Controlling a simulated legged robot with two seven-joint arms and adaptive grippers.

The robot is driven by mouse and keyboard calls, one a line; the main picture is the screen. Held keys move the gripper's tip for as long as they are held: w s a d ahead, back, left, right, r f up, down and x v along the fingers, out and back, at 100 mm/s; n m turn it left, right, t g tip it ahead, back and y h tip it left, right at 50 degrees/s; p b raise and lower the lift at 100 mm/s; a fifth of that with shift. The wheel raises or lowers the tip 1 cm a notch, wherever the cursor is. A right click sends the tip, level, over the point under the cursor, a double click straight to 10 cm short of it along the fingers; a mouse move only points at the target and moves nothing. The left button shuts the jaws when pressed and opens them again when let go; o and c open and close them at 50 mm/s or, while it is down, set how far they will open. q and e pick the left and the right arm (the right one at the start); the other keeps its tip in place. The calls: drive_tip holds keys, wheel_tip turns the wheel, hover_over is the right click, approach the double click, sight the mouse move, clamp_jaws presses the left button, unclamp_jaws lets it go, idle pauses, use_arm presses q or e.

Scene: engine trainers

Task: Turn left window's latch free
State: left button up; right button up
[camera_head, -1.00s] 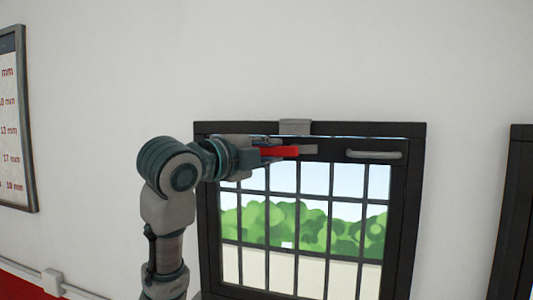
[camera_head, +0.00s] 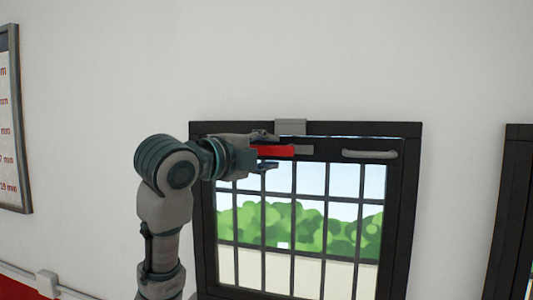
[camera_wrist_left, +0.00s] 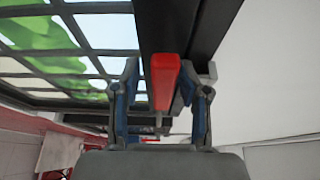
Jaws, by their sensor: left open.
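The left window (camera_head: 402,215) has a dark frame with a barred pane. Its latch has a red handle (camera_head: 275,151) lying level along the top rail, with a grey end piece (camera_head: 304,150) on its right. My left gripper (camera_head: 268,150) is open at the left end of the red handle. In the left wrist view, the red handle (camera_wrist_left: 164,80) reaches in between the two spread fingers of my left gripper (camera_wrist_left: 165,85), with gaps on both sides. My right gripper is in neither view.
A grey bracket (camera_head: 291,127) sits on the top frame above the latch. A light grey bar handle (camera_head: 369,154) is on the rail to the right. A second dark window frame (camera_head: 515,210) stands at the right edge. A wall chart (camera_head: 10,125) hangs at left.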

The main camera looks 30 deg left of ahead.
sight(262, 152)
use_arm(q)
drive_tip(key=s, duration=0.4)
drive_tip(key=s+a, duration=0.1)
drive_tip(key=s, duration=0.1)
drive_tip(key=shift+s, duration=0.4)
drive_tip(key=shift+s+a, duration=0.25)
drive_tip(key=shift+s, duration=0.2)
drive_tip(key=shift+d+f, duration=0.1)
